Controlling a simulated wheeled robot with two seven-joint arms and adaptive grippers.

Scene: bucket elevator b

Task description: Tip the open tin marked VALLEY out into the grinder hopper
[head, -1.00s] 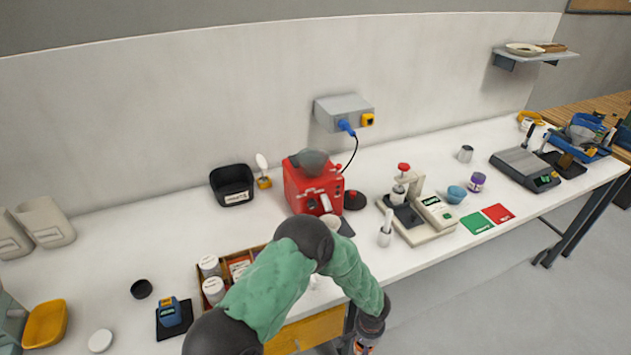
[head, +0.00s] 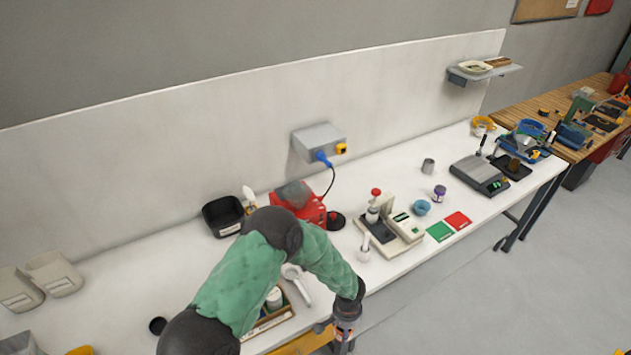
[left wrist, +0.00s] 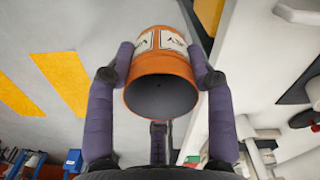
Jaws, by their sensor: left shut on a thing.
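My left gripper (left wrist: 160,76) is shut around an orange tin (left wrist: 160,68) with a white label. Only part of the lettering shows, so I cannot read the whole name. A dark round end of the tin faces the wrist camera. In the head view my left gripper (head: 346,326) is low, beyond the front edge of the bench, with the tin mostly hidden. The red grinder (head: 312,207) stands on the bench behind my left arm, with its grey hopper (head: 293,192) on top. The arm hides its lower front. My right gripper is not in view.
A black bin (head: 222,214) stands left of the grinder. A press on a pale base (head: 395,236) and a white-handled tool (head: 364,250) stand to its right. A wooden box (head: 268,324) with tins lies beneath my arm. Free floor lies in front of the bench.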

